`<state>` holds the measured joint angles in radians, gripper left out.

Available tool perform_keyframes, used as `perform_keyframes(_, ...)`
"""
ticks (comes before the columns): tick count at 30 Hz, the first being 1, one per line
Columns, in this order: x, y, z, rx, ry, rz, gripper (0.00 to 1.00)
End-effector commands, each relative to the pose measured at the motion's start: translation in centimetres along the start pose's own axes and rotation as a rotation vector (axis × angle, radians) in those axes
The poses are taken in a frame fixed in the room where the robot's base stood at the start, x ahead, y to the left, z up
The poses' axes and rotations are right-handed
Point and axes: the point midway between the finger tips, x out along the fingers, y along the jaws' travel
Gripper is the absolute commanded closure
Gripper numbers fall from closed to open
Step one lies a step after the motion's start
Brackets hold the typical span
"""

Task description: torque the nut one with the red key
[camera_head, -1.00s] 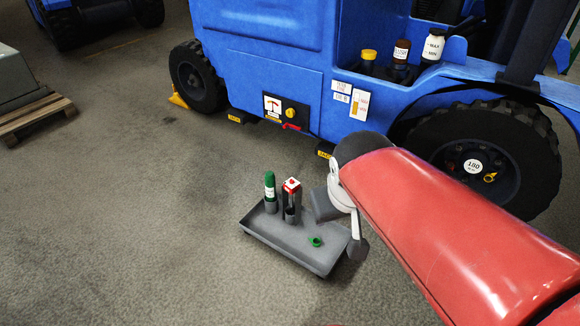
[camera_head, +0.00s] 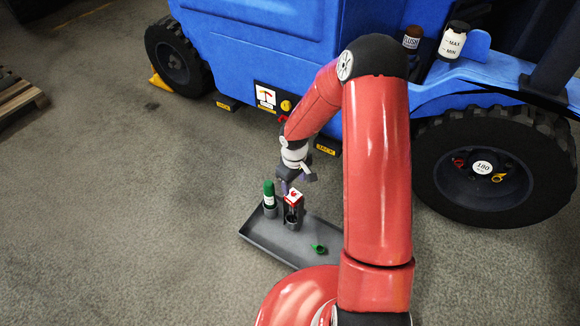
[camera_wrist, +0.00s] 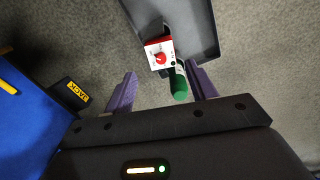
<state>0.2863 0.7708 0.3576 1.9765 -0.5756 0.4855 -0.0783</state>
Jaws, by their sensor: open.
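A dark block with a red-and-white top and a red knob (camera_head: 294,196) stands in the grey tray; it also shows in the wrist view (camera_wrist: 159,57). I cannot tell whether this is the red key. A wheel (camera_head: 490,168) at the right has a "180" hub label, with a small red piece (camera_head: 458,162) and a yellow piece (camera_head: 498,177) on its face. I cannot tell which nut is nut one. My gripper (camera_head: 290,184) is above the block; in the wrist view its purple fingers (camera_wrist: 161,88) are apart, with nothing clamped between them.
A green-topped bottle (camera_head: 269,195) stands beside the block, close to the fingers. A green ring-like piece (camera_head: 319,249) lies in the tray (camera_head: 262,243). The blue vehicle (camera_head: 235,60) stands behind, with a "JACK" tag (camera_wrist: 77,91). Open floor lies to the left.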

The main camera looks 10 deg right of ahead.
Motion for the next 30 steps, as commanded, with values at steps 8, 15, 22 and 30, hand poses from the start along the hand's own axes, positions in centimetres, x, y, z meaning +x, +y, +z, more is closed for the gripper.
perform_keyframes(8,1.5,-0.2,-0.1,-0.007,0.0,-0.011,0.44)
perform_keyframes(15,3.9,-0.2,-0.1,-0.006,0.0,-0.011,0.44)
perform_keyframes(22,6.7,-0.2,-0.1,-0.007,0.0,-0.01,0.44)
perform_keyframes(30,9.3,-0.3,-0.1,-0.006,0.0,-0.01,0.44)
